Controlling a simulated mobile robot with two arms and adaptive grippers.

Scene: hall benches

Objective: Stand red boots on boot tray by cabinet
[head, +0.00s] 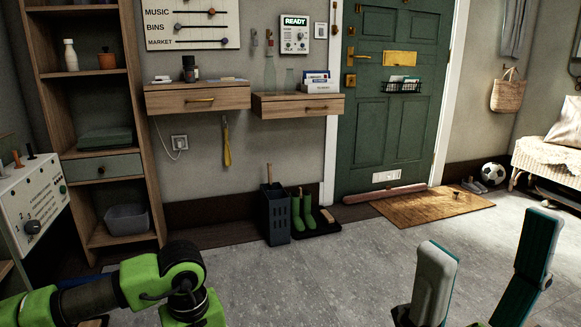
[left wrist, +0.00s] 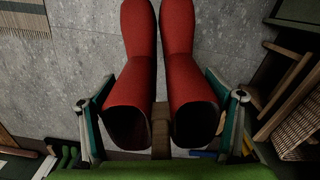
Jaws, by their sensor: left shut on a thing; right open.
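The red boots (left wrist: 160,60) fill the middle of the left wrist view as a pair side by side, open tops towards my camera. My left gripper (left wrist: 161,122) is shut on them, one finger against each outer side. What lies under their soles is not clear. My right gripper (head: 488,262) is open and empty.
A dark umbrella stand (head: 274,212) is left of the green boots. A tall wooden shelf unit (head: 152,190) stands at the left. A doormat (head: 420,207) lies before the green door (head: 390,110). Grey floor (head: 330,275) in front is clear. A wicker basket (left wrist: 298,130) shows beside the red boots.

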